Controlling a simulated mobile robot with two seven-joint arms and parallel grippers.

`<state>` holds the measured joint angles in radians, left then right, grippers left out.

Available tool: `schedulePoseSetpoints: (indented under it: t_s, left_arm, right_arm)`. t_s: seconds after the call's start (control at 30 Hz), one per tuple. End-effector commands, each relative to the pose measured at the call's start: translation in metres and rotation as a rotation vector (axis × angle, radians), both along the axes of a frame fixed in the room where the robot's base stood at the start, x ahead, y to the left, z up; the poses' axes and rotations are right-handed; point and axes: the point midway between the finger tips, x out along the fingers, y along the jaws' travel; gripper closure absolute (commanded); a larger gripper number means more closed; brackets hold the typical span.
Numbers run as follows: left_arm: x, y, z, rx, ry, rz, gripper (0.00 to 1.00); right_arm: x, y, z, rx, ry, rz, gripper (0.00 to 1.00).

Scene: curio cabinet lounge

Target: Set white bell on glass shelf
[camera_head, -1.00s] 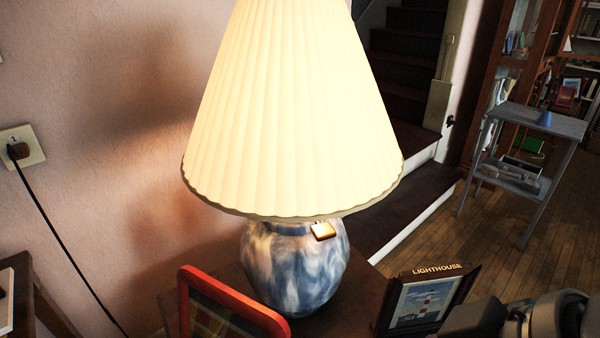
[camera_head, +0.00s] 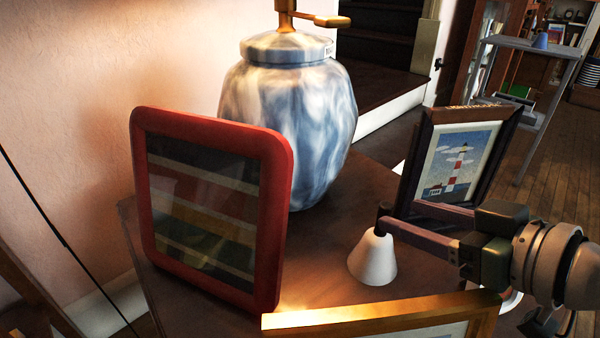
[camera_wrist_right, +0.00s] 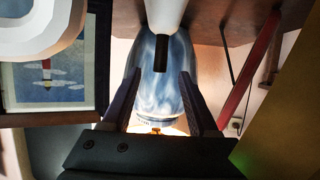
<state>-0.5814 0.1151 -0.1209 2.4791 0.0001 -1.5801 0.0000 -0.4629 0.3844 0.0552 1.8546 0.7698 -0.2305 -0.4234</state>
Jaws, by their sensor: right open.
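A white bell (camera_head: 373,262) with a dark handle stands upright on the brown tabletop (camera_head: 330,240). It also shows in the right wrist view (camera_wrist_right: 165,14), its dark handle pointing toward my fingers. My right gripper (camera_head: 400,214) comes in from the right and is open, its fingertips close to the handle. In the right wrist view the handle's end lies just beyond and between the fingertips (camera_wrist_right: 160,73); contact cannot be told. I cannot make out a glass shelf for certain; a wooden cabinet (camera_head: 497,18) stands at the back right. My left gripper is not in view.
A red frame (camera_head: 280,215) stands left of the bell, a blue-white lamp base (camera_head: 290,120) behind it. A lighthouse picture (camera_head: 460,165) stands close behind my right gripper. A gold frame (camera_head: 385,313) is in front. A grey stand (camera_head: 530,48) is farther back.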

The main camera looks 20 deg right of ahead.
Motion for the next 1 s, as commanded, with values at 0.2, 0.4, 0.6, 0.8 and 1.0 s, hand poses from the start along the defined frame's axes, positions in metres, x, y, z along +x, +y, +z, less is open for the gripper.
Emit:
schedulePoseSetpoints:
  t_s: [0.2,0.4,0.6,0.8,1.0]
  left_arm:
    - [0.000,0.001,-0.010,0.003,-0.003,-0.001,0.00]
    - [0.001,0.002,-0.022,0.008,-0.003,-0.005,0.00]
    - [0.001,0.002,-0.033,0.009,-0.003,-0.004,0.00]
    - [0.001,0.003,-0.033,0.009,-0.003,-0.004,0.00]
    - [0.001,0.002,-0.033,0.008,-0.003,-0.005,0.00]
  right_arm:
    - [0.025,0.004,-0.011,0.000,0.000,0.001,0.40]
    - [0.044,0.007,-0.021,0.003,-0.002,0.001,0.40]
    - [0.069,0.010,-0.031,0.002,0.000,-0.001,0.40]
    - [0.074,0.011,-0.032,-0.001,0.004,0.001,0.40]
    - [0.073,0.011,-0.031,-0.001,0.003,0.001,0.50]
